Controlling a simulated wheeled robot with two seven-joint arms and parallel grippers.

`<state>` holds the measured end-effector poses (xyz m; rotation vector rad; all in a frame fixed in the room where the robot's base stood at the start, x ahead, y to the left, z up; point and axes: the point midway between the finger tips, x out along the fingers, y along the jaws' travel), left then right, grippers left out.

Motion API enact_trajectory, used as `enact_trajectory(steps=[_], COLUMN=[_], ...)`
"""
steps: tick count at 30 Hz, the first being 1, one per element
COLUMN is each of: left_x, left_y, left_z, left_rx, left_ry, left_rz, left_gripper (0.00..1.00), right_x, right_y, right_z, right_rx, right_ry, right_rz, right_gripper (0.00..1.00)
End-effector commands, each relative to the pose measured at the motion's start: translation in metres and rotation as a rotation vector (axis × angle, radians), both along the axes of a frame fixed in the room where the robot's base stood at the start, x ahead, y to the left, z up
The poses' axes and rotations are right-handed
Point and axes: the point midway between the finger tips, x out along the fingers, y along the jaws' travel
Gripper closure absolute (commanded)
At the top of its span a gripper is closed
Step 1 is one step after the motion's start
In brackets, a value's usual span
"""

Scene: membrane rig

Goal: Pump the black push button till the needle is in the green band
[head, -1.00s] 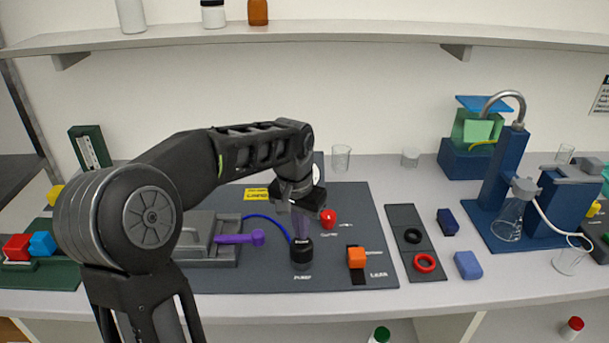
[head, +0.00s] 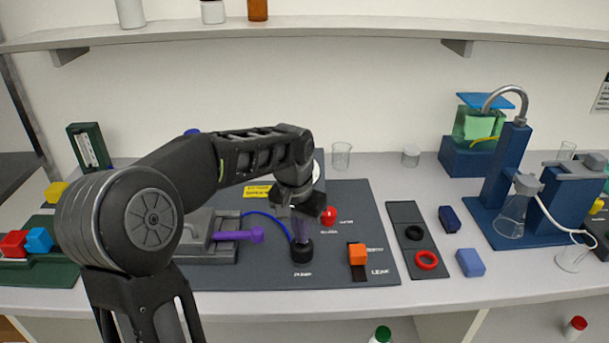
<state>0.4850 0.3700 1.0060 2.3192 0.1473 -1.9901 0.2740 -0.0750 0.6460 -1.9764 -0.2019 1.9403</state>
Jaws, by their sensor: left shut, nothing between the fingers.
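The black push button (head: 302,251) stands on the dark rig board (head: 340,275), above the label PUMP. My left gripper (head: 301,236) points straight down over it, shut and empty, its purple-tinted fingertips at the button's top. I cannot tell whether they touch or press it. The gauge (head: 319,168) is mostly hidden behind my left arm; only a strip of its pale face shows, and neither needle nor green band can be seen. My right gripper is not in view.
Close by are a red knob (head: 327,216), an orange block (head: 357,254) at LEAK, and a grey clamp with a purple handle (head: 240,235). A blue tube (head: 268,217) runs to the button. A strip with black and red rings (head: 426,260) lies to the right.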

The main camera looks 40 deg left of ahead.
Motion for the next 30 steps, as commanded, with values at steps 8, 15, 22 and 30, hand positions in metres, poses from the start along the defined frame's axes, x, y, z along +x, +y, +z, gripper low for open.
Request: enact_trajectory(steps=[8, 15, 22, 30], left_x=[-0.001, -0.001, -0.001, -0.001], left_y=[0.0, 0.0, 0.0, 0.0], left_z=[-0.015, 0.004, 0.025, 0.025], left_rx=[-0.001, -0.001, -0.001, 0.0], left_ry=[0.004, 0.004, 0.004, 0.003], left_rz=[0.0, 0.0, 0.0, 0.0], left_gripper=[1.0, 1.0, 1.0, 1.0], right_x=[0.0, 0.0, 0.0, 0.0], right_y=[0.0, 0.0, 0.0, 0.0], right_z=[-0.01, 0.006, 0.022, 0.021], right_rx=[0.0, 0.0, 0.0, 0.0], right_ry=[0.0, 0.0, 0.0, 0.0], right_rz=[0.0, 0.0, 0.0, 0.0], right_gripper=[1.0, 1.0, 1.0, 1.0])
